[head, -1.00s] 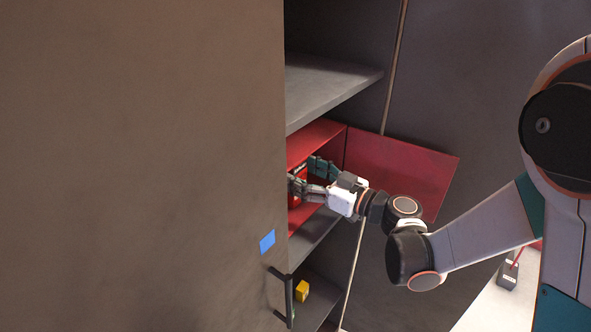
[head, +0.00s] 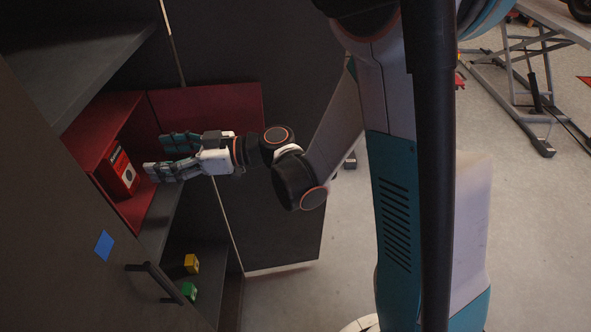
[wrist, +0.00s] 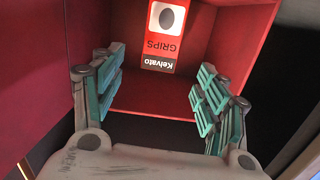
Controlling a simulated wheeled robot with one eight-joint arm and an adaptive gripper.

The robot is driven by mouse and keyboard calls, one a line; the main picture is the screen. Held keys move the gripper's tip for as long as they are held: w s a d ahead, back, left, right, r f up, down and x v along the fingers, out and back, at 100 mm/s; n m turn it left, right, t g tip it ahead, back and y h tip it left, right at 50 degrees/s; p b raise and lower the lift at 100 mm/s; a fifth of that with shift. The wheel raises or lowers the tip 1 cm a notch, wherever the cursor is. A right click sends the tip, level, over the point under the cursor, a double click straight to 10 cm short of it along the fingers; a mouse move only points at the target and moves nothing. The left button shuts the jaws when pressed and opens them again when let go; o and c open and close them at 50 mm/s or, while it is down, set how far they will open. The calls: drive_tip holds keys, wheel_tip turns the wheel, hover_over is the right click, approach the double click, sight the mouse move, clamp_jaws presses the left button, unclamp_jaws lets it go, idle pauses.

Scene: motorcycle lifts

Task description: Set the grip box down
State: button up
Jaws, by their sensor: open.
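The grip box (head: 118,169) is a red box with a black-and-white label, standing in the red compartment (head: 103,122) of the cabinet. In the wrist view the grip box (wrist: 163,36) shows upside-down lettering "Kelvato GRIPS" and sits at the back of the red compartment (wrist: 219,45). My gripper (head: 158,157) is open and empty, just outside and to the right of the box. In the wrist view its two teal-padded fingers (wrist: 158,93) are spread, with the box beyond them and apart from them.
A dark cabinet door with a blue square (head: 104,245) and black handle (head: 154,281) stands at the left. A red door (head: 213,115) stands open behind my gripper. Yellow (head: 191,263) and green (head: 188,291) blocks lie on the lower shelf.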

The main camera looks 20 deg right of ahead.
drive_tip(key=s+d+m+h, duration=0.6)
drive_tip(key=s+d, duration=0.3)
drive_tip(key=d, duration=0.3)
drive_tip(key=s+d+r+m+h, duration=0.1)
drive_tip(key=s+d+m+h, duration=0.5)
drive_tip(key=s+d+h, duration=0.3)
drive_tip(key=d, duration=0.4)
drive_tip(key=shift+s+d+r+m+t+h, duration=0.15)
drive_tip(key=shift+s+r+m+t+h, duration=0.15)
drive_tip(key=shift+s+m, duration=0.1)
